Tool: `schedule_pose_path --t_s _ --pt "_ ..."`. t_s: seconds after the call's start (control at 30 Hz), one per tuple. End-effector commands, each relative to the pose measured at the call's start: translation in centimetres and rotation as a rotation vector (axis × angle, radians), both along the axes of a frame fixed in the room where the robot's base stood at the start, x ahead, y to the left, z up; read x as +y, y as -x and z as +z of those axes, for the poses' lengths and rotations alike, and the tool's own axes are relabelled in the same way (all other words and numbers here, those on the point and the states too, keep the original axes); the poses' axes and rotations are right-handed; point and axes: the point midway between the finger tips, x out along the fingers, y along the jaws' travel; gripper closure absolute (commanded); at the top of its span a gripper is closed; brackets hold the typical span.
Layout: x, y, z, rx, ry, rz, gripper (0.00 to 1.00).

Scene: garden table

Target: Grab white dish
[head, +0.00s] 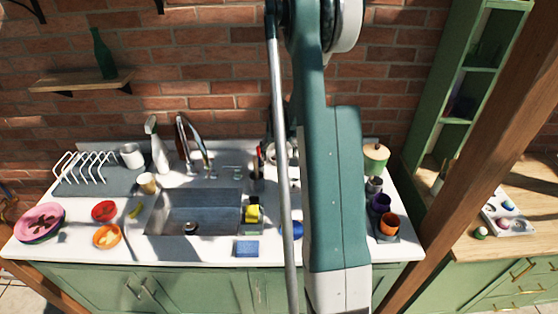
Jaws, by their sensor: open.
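No plain white dish shows clearly in the head view. A pale, rounded item (270,152) at the back of the counter is partly hidden by my arm, and I cannot tell what it is. A white mug (131,155) stands at the back left beside the dish rack. A white tray with small round items (514,226) lies on the wooden side counter at the right. My arm crosses the middle of the view from top to bottom and hides part of the counter. My gripper is outside the view.
The white counter (75,243) holds a sink (195,213), a white dish rack (84,168), a pink plate (40,222), a red bowl (104,211), an orange bowl (107,236), a blue sponge (247,248) and an orange cup (389,223). A wooden post (470,150) stands at right.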

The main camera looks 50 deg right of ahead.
Motion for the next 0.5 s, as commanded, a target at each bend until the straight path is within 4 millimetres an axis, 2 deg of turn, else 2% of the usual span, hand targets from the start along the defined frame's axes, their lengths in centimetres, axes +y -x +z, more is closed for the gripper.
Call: schedule_pose_path --t_s 0.2,0.5 --pt "-0.3 -0.3 -1.3 0.000 0.000 0.000 0.24" --pt "-0.3 -0.3 -1.5 0.000 0.000 0.000 0.24"
